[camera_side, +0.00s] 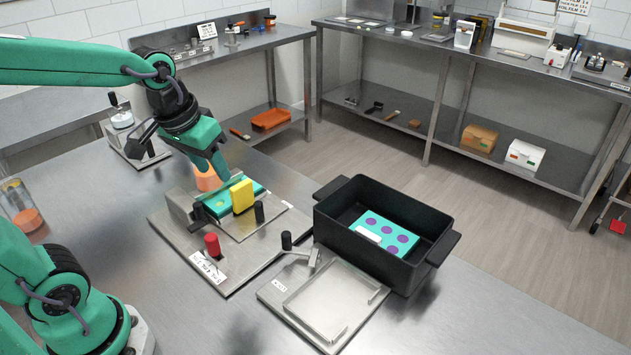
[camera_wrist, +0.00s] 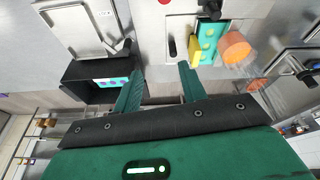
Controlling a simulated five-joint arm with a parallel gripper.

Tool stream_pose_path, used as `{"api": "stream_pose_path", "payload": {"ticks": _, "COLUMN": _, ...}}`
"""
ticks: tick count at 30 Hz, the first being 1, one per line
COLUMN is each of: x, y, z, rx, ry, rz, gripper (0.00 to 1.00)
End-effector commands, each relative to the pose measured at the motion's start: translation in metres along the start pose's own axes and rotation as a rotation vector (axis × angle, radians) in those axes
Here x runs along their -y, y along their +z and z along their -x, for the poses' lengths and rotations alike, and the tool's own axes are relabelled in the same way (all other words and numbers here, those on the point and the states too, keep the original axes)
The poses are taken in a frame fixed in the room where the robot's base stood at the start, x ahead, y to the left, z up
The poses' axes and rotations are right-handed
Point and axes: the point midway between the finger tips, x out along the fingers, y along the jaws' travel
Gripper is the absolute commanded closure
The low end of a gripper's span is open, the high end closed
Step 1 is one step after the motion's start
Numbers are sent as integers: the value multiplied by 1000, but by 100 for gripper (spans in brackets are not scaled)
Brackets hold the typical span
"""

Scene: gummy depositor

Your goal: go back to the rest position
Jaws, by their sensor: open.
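My gripper (camera_side: 222,172) hangs above the back of the steel depositor station (camera_side: 237,262), its fingers angled down. In the wrist view my gripper (camera_wrist: 160,68) has its two green fingers apart with nothing between them. A teal mould (camera_side: 219,205) with coloured cavities lies in the station, with a yellow block (camera_side: 242,196) standing at it. An orange cup-like piece (camera_side: 207,179) is behind it, partly hidden by my gripper. A second teal mould with purple spots (camera_side: 372,222) lies inside the black bin (camera_side: 333,238). It also shows in the wrist view (camera_wrist: 112,82).
The station has a red knob (camera_side: 212,245) and black knobs (camera_side: 259,212). An empty steel tray fixture (camera_side: 296,309) lies in front of the bin. A clear jar (camera_side: 22,208) stands at the left. Side benches with tools line the walls. The table's front right is clear.

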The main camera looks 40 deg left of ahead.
Motion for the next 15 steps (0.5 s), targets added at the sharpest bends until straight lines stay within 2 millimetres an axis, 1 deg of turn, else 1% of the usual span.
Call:
{"api": "stream_pose_path", "payload": {"ticks": 1, "x": -1, "y": 6, "z": 6, "rx": -20, "ry": 4, "rz": -16, "gripper": 58}}
{"api": "stream_pose_path", "payload": {"ticks": 6, "x": -2, "y": 28, "z": 21, "rx": -75, "ry": 14, "rz": -69, "gripper": 58}}
{"api": "stream_pose_path", "payload": {"ticks": 12, "x": -2, "y": 51, "z": 33, "rx": -135, "ry": 23, "rz": -125, "gripper": 58}}
{"api": "stream_pose_path", "payload": {"ticks": 15, "x": -1, "y": 59, "z": 35, "rx": -155, "ry": 26, "rz": -145, "gripper": 58}}
